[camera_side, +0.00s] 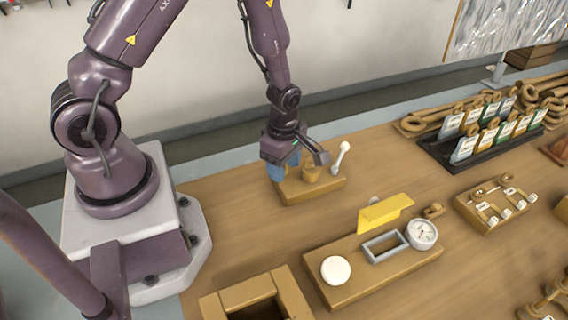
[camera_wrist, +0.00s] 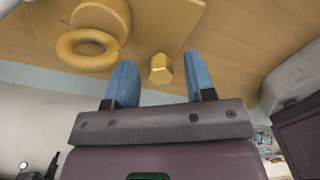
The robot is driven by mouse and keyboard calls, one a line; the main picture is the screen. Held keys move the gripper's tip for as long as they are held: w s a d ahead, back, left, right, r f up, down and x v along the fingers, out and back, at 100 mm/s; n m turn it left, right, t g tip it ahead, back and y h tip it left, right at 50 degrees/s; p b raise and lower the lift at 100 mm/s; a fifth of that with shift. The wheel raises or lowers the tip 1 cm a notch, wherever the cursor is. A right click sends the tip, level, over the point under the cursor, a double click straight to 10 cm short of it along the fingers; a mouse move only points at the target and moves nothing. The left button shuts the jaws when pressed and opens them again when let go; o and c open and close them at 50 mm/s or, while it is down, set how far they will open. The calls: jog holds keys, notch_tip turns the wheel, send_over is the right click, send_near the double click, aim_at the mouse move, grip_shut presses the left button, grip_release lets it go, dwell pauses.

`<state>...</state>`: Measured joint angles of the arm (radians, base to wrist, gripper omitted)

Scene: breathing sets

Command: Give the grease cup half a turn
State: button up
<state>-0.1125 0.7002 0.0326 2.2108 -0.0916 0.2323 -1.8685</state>
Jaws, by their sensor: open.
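A small brass hexagonal cap (camera_wrist: 160,69), which looks like the grease cup, shows in the wrist view between the two blue fingers of my gripper (camera_wrist: 160,64). Gaps show on both sides of it, so my gripper is open and not holding it. In the side view my gripper (camera_side: 284,169) points down over the left end of a small wooden base (camera_side: 318,190). There the cap cannot be made out behind the fingers. A brass-coloured cylindrical part (camera_side: 311,173) stands on the base just right of the fingers. A brass ring (camera_wrist: 88,50) shows left of the fingers in the wrist view.
A white-knobbed lever (camera_side: 340,158) rises at the right of the base. In front is a board with a white disc (camera_side: 336,270), a yellow plate (camera_side: 385,212) and a gauge (camera_side: 421,234). A black rack of cards (camera_side: 482,150) stands at right.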

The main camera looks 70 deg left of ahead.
grip_shut()
dwell(0.4)
